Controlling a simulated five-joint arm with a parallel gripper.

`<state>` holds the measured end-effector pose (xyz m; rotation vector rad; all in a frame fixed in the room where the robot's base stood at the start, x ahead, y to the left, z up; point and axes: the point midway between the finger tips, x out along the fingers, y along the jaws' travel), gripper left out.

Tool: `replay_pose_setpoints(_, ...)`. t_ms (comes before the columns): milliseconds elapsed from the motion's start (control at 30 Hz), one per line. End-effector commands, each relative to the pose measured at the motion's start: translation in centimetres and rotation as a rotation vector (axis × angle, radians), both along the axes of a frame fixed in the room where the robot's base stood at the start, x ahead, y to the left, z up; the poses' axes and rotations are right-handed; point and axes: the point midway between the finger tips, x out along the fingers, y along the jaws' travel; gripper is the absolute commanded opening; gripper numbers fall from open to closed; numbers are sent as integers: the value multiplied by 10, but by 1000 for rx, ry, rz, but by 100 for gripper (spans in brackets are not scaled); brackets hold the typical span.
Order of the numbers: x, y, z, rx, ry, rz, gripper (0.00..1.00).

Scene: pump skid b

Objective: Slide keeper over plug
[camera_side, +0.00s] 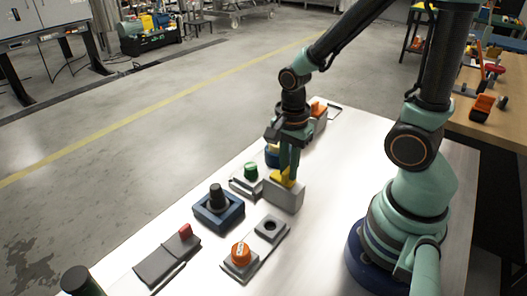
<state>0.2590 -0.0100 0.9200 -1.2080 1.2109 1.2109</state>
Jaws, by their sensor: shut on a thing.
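My gripper (288,170) points down and is shut on a small yellow piece (278,179), which appears to be the keeper. The yellow piece is at the top of a light grey block (285,197) that stands on the pale table. The fingers cover part of the yellow piece. I cannot make out the plug for certain; it may be hidden behind the fingers or the yellow piece.
Near the gripper are a green knob (250,171) and a black knob on a blue base (218,206). An orange knob (241,254) sits on a grey plate with a socket (269,227). A dark red-ended part (167,259) lies left. An orange-topped block (318,112) stands behind.

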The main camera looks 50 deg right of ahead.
Motion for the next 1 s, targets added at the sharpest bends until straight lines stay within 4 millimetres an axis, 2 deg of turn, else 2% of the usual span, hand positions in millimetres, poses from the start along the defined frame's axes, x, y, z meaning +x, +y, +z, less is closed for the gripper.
replay_pose_setpoints(700,42,0,1,0,-6,-1,0)
replay_pose_setpoints(1000,53,0,1,0,-7,-1,0)
